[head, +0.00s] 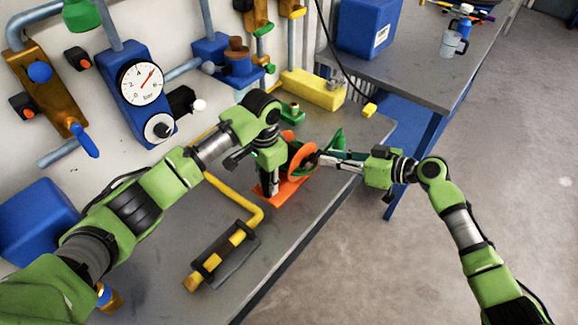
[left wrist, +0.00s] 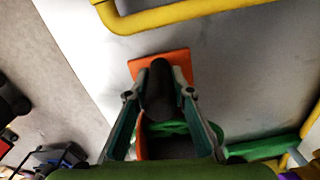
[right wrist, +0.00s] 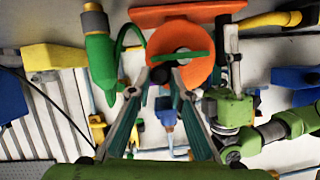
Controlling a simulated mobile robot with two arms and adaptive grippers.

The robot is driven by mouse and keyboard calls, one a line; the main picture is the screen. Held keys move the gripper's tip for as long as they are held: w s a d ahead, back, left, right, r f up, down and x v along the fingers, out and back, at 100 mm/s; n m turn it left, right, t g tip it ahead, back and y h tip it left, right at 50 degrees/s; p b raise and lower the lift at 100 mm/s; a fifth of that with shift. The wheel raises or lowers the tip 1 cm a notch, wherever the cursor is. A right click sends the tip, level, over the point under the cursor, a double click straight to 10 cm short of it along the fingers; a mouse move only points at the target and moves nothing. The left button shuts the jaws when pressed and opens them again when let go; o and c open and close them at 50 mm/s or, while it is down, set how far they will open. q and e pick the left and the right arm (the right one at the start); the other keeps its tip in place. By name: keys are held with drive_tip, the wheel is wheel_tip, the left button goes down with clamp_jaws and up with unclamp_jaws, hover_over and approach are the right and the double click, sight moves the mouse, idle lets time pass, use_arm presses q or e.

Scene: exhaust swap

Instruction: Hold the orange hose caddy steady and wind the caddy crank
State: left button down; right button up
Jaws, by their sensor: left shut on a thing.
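The orange hose caddy (head: 285,187) stands on the grey bench, with an orange flat base and an orange reel disc (right wrist: 195,72). My left gripper (head: 268,187) points down beside the reel. In the left wrist view its fingers are closed around a dark upright post (left wrist: 160,88) of the caddy, above the orange base (left wrist: 174,62). My right gripper (head: 318,157) reaches in from the right to the reel's face. In the right wrist view a small black crank knob (right wrist: 161,75) lies between its fingertips, in front of the green crank bar (right wrist: 183,57). Whether the fingers grip it is unclear.
A green-and-brass hose nozzle (right wrist: 100,55) is beside the reel. A yellow pipe (head: 240,200) with a dark holder lies in front. A yellow block (head: 313,90) and gauge panel (head: 140,85) are behind. The bench's front right is clear.

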use_arm(q)
drive_tip(key=shift+s+f, duration=0.25)
drive_tip(key=shift+f, duration=0.1)
use_arm(e)
drive_tip(key=o, duration=0.3)
drive_tip(key=shift+o, duration=0.2)
drive_tip(key=shift+d, duration=0.1)
drive_tip(key=s+d, duration=0.5)
drive_tip(key=d, duration=0.2)
drive_tip(key=shift+s, duration=0.2)
use_arm(q)
drive_tip(key=c, duration=2)
unclamp_jaws()
drive_tip(key=shift+c, duration=0.2)
drive_tip(key=o, duration=0.3)
drive_tip(key=shift+w, duration=0.1)
drive_tip(key=shift+o, duration=0.2)
drive_tip(key=shift+w, duration=0.15)
use_arm(e)
drive_tip(key=shift+w+f, duration=0.1)
drive_tip(key=shift+w, duration=0.05)
